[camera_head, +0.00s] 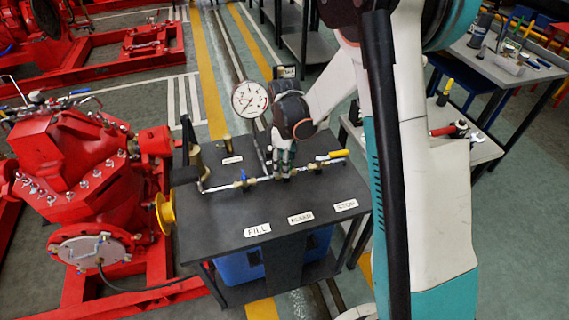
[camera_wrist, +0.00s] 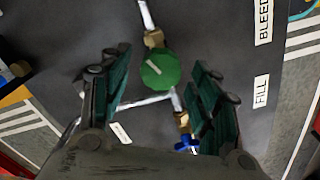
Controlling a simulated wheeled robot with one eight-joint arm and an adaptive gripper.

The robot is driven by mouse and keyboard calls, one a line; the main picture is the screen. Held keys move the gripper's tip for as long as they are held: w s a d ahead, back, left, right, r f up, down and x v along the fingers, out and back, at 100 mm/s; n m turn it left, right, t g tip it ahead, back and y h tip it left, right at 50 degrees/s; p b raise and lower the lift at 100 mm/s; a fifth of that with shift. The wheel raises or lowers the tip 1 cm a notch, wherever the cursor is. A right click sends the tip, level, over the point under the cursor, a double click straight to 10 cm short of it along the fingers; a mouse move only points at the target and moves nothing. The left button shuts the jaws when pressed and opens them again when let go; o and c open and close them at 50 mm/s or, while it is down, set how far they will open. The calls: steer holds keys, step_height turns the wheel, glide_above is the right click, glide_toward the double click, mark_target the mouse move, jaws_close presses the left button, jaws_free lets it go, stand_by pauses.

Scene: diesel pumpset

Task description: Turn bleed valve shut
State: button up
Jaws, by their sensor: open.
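The bleed valve appears as a round green knob with a pale line across it (camera_wrist: 160,71) on the pipe in the wrist view. A brass fitting (camera_wrist: 154,39) sits just above it in that view. In the head view my gripper (camera_head: 283,168) points down over the middle of the pipe run and hides the knob. In the wrist view my gripper (camera_wrist: 160,76) is open, with one finger on each side of the knob and visible gaps. I cannot tell how far the fingertips are above it. The BLEED label (camera_head: 300,218) is on the table's front part.
A blue-handled valve (camera_head: 243,176) by the FILL label (camera_head: 257,230) is left of my gripper; a yellow-handled valve (camera_head: 332,156) is right. A pressure gauge (camera_head: 250,99) stands behind. A red pump (camera_head: 75,165) is left of the dark table (camera_head: 215,228).

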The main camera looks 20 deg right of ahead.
steer(key=shift+f, duration=0.2)
steer(key=c, duration=1.1)
